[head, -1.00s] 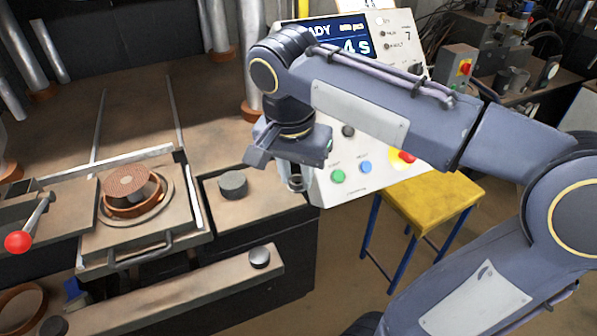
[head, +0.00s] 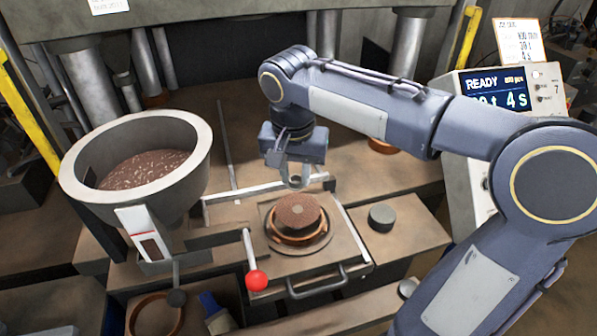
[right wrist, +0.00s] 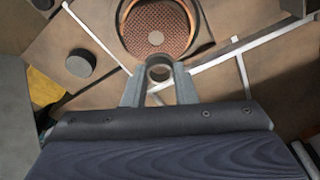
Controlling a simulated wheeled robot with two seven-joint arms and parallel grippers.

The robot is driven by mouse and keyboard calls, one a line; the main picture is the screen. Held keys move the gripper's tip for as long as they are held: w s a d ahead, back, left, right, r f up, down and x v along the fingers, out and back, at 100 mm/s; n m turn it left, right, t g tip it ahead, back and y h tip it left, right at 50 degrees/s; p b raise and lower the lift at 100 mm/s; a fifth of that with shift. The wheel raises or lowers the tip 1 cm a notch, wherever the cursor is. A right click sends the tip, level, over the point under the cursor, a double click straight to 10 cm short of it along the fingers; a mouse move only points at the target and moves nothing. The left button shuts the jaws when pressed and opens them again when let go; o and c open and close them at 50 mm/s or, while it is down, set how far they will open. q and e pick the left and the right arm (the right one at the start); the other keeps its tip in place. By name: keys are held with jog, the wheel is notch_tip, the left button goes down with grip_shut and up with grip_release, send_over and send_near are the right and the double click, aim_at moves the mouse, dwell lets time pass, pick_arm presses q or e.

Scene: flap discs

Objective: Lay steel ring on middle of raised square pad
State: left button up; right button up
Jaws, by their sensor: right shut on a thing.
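My right gripper (head: 292,170) is shut on the small steel ring (head: 298,182), which hangs from its fingertips. In the right wrist view the ring (right wrist: 159,69) sits between the fingertips, with open air through its hole. In the head view it appears just above and behind a brown mesh-topped disc (head: 298,209) in a round mould. That mould sits on a square plate (head: 341,250) with a front handle. I cannot tell for certain which surface is the raised square pad. My left gripper is out of view.
A lever with a red knob (head: 257,281) stands left of the mould. A large grey hopper (head: 196,170) of brown grains rises further left. A dark round puck (head: 381,217) lies on the block to the right. Press columns stand behind.

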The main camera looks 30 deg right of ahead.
aim_at(296, 181)
jog(key=shift+s+d+f+b, duration=0.1)
jog(key=shift+f+b, duration=0.4)
jog(key=shift+f, duration=0.2)
notch_tip(296, 181, down, 3)
jog(key=shift+r+b, duration=0.2)
jog(key=shift+b, duration=1)
jog(key=shift+f+b, duration=0.55)
jog(key=shift+f, duration=0.1)
jog(key=shift+f+b, duration=0.5)
jog(key=shift+f, duration=0.2)
jog(key=o, duration=1)
jog(key=r, duration=0.7)
jog(key=shift+s+a+r, duration=0.35)
jog(key=shift+s, duration=0.05)
